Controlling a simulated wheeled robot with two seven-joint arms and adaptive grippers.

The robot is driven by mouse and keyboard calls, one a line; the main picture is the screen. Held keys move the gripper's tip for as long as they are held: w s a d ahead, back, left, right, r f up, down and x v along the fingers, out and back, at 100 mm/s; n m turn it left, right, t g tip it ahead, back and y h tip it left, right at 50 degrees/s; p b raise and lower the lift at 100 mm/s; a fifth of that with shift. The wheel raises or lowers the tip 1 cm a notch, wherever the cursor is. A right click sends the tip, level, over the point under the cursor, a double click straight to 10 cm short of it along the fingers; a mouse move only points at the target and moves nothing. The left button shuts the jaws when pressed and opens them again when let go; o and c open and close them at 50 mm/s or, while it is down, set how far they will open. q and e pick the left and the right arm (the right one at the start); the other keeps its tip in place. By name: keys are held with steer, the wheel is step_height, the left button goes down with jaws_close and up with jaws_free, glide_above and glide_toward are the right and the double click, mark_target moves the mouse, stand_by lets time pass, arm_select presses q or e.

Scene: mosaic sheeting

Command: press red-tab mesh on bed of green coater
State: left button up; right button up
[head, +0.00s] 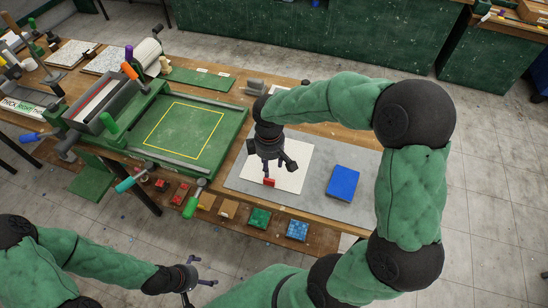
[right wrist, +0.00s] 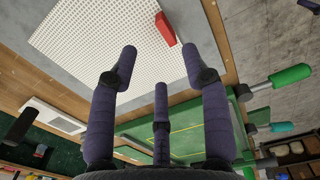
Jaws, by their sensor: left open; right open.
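The red-tab mesh is a white gridded sheet (head: 298,157) lying flat on a grey mat, and it also shows in the right wrist view (right wrist: 105,45). Its red tab (head: 269,182) is at the near edge, and shows in the right wrist view (right wrist: 165,28). My right gripper (head: 270,163) is open and empty above the mesh, fingers over the tab side; whether it touches is unclear. The green coater (head: 236,118) stands to the left, its bed (head: 185,130) bare inside a yellow outline. My left gripper (head: 204,274) is open and empty, low in the head view, off the table.
A blue square (head: 343,183) lies on the grey mat (head: 240,180) right of the mesh. Small coloured tile blocks (head: 259,217) line the near shelf. Handles with green (head: 193,205) and teal grips stick out at the coater's front. A roller and tools crowd the left.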

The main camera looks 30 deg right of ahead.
mark_target(270, 180)
step_height(270, 180, down, 4)
steer(key=shift+w+r+b, duration=0.1)
steer(key=shift+w+b, duration=0.05)
steer(key=shift+b, duration=0.15)
steer(key=shift+s+f, duration=0.2)
steer(key=shift+f, duration=0.4)
step_height(270, 180, down, 4)
steer(key=shift+s+a+f+b, duration=0.1)
steer(key=shift+a+f+b, duration=0.1)
steer(key=shift+b, duration=0.55)
steer(key=shift+r, duration=0.1)
jaws_close()
